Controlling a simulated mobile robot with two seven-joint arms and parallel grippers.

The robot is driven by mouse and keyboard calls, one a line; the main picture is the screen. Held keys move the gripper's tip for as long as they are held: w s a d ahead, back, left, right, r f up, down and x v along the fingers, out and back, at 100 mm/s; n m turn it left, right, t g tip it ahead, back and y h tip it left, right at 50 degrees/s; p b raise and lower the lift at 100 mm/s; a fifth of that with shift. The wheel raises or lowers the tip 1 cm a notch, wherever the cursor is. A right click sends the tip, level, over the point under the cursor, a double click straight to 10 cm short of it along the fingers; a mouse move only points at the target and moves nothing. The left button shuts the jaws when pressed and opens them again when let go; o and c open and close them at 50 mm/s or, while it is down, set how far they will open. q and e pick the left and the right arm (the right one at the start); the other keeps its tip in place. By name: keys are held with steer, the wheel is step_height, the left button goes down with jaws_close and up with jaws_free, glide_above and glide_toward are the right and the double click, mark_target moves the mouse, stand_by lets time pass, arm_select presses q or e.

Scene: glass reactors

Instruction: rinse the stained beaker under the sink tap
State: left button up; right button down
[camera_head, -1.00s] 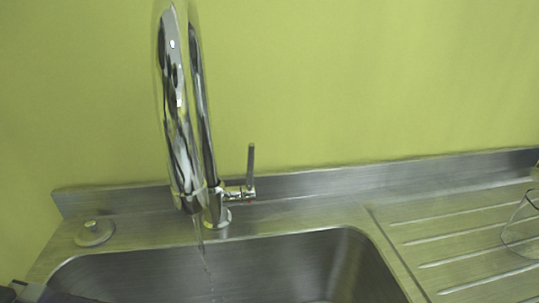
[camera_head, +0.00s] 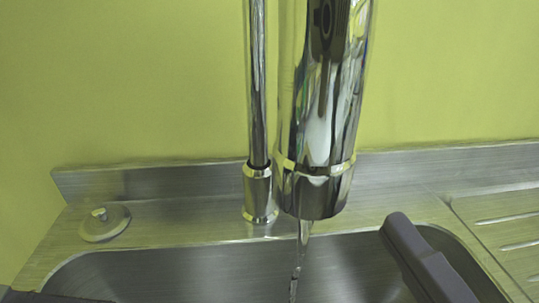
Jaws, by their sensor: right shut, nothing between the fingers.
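The chrome tap (camera_head: 320,130) stands large in the head view, with its spout in front and its thinner upright behind to the left. A thin stream of water (camera_head: 298,262) runs from the spout into the steel sink basin (camera_head: 200,270). My right gripper (camera_head: 402,232) reaches in from the bottom right as a dark grey shape over the basin's right side, to the right of the stream. It is shut and empty. No beaker is in view. The tap's lever does not show; the spout covers its place.
A round metal fitting (camera_head: 105,222) sits on the sink's left rim. The ribbed drainboard (camera_head: 500,222) lies on the right, bare where it shows. A low steel upstand (camera_head: 150,182) and a green wall (camera_head: 150,80) close off the back.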

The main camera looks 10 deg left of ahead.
arm_select(q)
steer(key=shift+r, duration=0.35)
arm_select(e)
steer(key=x, duration=1.2)
arm_select(q)
steer(key=shift+f, duration=0.1)
steer(key=shift+s+d, duration=0.15)
steer(key=shift+s, duration=0.05)
arm_select(e)
steer(key=shift+w+a+r, duration=0.2)
steer(key=shift+w+r, duration=0.05)
steer(key=shift+w, duration=0.4)
steer(key=shift+d, duration=0.1)
